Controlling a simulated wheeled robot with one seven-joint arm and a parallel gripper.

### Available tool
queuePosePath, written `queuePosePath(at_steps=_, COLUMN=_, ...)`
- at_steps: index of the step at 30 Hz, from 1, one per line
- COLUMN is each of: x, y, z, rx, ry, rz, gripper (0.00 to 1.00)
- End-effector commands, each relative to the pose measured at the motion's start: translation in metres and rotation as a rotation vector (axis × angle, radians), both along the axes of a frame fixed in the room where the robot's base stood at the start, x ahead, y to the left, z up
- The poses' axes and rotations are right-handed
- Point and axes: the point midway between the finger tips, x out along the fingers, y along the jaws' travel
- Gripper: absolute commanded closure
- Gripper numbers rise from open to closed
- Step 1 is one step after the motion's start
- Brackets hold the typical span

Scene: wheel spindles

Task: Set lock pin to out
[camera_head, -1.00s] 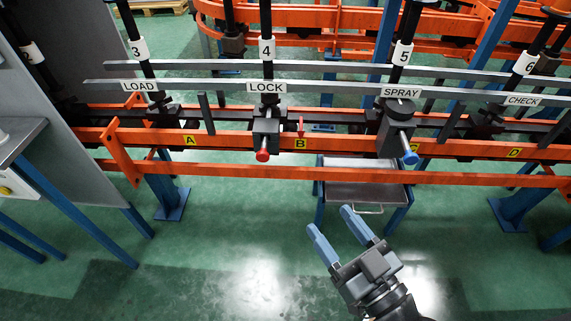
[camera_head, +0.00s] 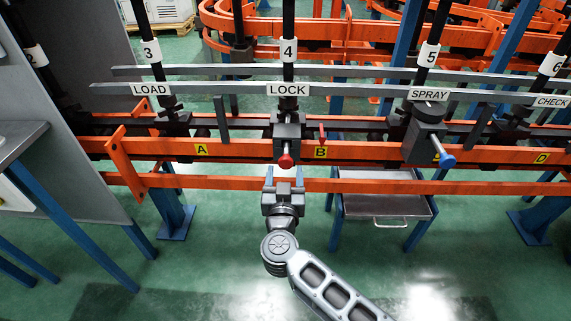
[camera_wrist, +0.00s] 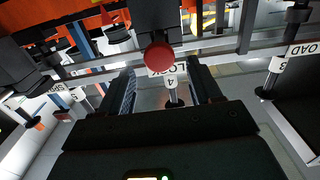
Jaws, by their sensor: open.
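The lock pin is a red-headed knob (camera_head: 285,161) on the front of the dark block under the LOCK sign (camera_head: 288,90), at spindle 4. Its red head faces me and also shows in the wrist view (camera_wrist: 159,56), just beyond the fingers. The fingers are open and empty, one on each side of the knob's line in the wrist view (camera_wrist: 163,85). I cannot tell the exact gap between fingertips and knob.
Orange rails (camera_head: 370,187) run across, the lower one close to my gripper. A blue-headed pin (camera_head: 447,160) sits at SPRAY to the right. A small red pointer (camera_head: 322,133) stands near plate B (camera_head: 320,152). A grey tray stand (camera_head: 385,206) is below right.

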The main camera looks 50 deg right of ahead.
Motion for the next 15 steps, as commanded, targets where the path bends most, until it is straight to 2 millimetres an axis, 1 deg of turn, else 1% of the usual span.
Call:
queuePosePath(at_steps=3, x=0.013, y=-0.016, z=-0.001, rx=-0.001, ry=-0.002, rz=-0.002, gripper=0.37)
queuePosePath(at_steps=7, x=0.023, y=-0.029, z=-0.001, rx=-0.001, ry=-0.002, rz=-0.001, gripper=0.37)
queuePosePath(at_steps=10, x=0.028, y=-0.036, z=-0.001, rx=0.000, ry=-0.001, rz=0.001, gripper=0.37)
queuePosePath(at_steps=15, x=0.031, y=-0.039, z=0.000, rx=-0.001, ry=-0.001, rz=0.001, gripper=0.37)
